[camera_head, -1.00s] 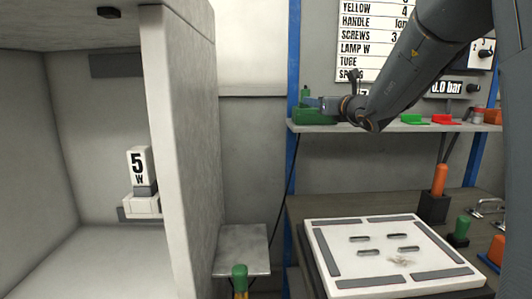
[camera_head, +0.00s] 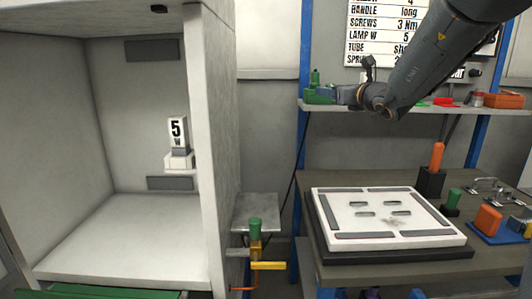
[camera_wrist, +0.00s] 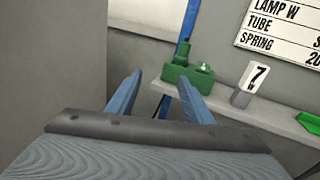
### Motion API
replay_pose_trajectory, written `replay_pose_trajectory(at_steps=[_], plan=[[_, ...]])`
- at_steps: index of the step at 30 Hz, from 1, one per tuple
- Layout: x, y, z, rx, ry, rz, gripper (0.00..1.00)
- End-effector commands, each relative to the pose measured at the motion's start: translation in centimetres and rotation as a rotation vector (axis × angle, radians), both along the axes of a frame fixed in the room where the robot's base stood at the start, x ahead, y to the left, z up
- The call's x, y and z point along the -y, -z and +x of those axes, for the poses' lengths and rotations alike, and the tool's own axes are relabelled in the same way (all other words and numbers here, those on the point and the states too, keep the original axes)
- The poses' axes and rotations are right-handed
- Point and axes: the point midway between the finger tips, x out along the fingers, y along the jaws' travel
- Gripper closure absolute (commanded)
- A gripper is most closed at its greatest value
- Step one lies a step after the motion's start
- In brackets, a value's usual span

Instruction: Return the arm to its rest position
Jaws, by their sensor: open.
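My gripper (camera_head: 338,95) is at the end of my arm, which reaches in from the upper right in the head view. In the wrist view its two blue fingers (camera_wrist: 159,98) stand wide apart with nothing between them. Beyond the fingers, a green device (camera_wrist: 187,74) sits on the shelf; it also shows in the head view (camera_head: 318,94), just left of my gripper. I cannot tell the exact gap between the fingertips and that device.
A grey-white cabinet (camera_head: 222,130) with a "5 W" lamp (camera_head: 178,135) fills the left. A white slotted panel (camera_head: 330,203) lies on the bench. The shelf (camera_head: 430,109) holds coloured trays and an orange box (camera_head: 503,99).

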Motion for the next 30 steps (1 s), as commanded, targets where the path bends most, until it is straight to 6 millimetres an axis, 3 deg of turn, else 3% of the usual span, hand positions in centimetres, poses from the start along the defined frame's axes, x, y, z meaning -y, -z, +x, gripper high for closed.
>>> replay_pose_trajectory(at_steps=[11, 17, 24, 30], plan=[[-4.3, 5.3, -3.6, -0.064, -0.162, -0.263, 0.53], [-7.5, 10.2, -7.9, -0.107, -0.331, -0.501, 0.53], [-10.6, 19.3, -17.6, -0.140, -0.695, -0.947, 0.53], [-10.1, 26.0, -26.8, -0.107, -1.055, -1.310, 0.53]])
